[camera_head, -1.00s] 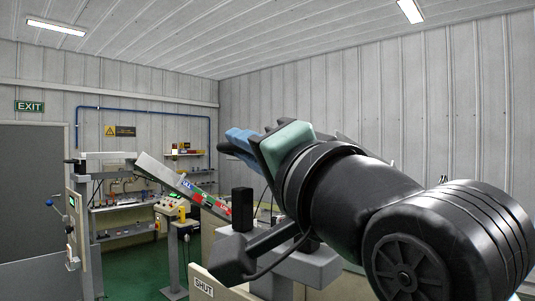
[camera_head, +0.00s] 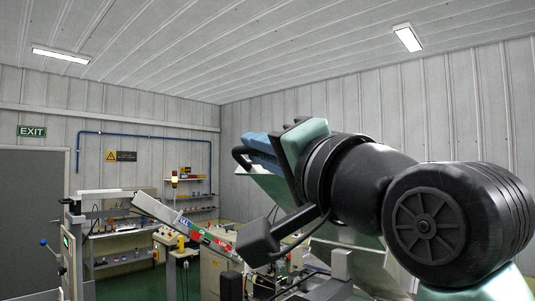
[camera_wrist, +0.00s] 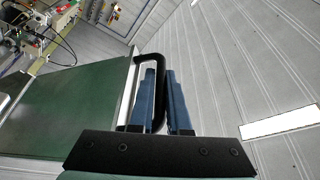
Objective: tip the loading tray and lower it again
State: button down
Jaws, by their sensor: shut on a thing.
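The loading tray (camera_wrist: 70,108) is a flat green panel with a white edge. It fills the left of the wrist view, and its pale underside or edge (camera_head: 283,188) shows tilted up below my gripper in the head view. A black bar handle (camera_wrist: 142,58) stands off its edge and also shows in the head view (camera_head: 238,157). My gripper (camera_wrist: 165,98) has blue fingers on both sides of the handle and is shut on it. My gripper is high at the centre of the head view (camera_head: 252,145), and my wrist hides part of the tray.
A sloped bar with coloured labels (camera_head: 190,229) lies left of my arm. A post with a panel (camera_head: 68,240) stands at the far left. Shelves (camera_head: 125,230) stand behind. Machine parts (camera_head: 300,270) sit below my arm. Open air surrounds the upper part of my gripper.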

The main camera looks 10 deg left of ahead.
jog(key=shift+w+d+r, duration=0.15)
jog(key=shift+w+r, duration=0.05)
jog(key=shift+r, duration=0.25)
jog(key=c, duration=0.9)
grip_release()
jog(key=shift+s+d+f, duration=0.15)
jog(key=shift+s+d, duration=0.05)
jog(key=shift+b+v, duration=3.55)
jog(key=shift+v, duration=2.65)
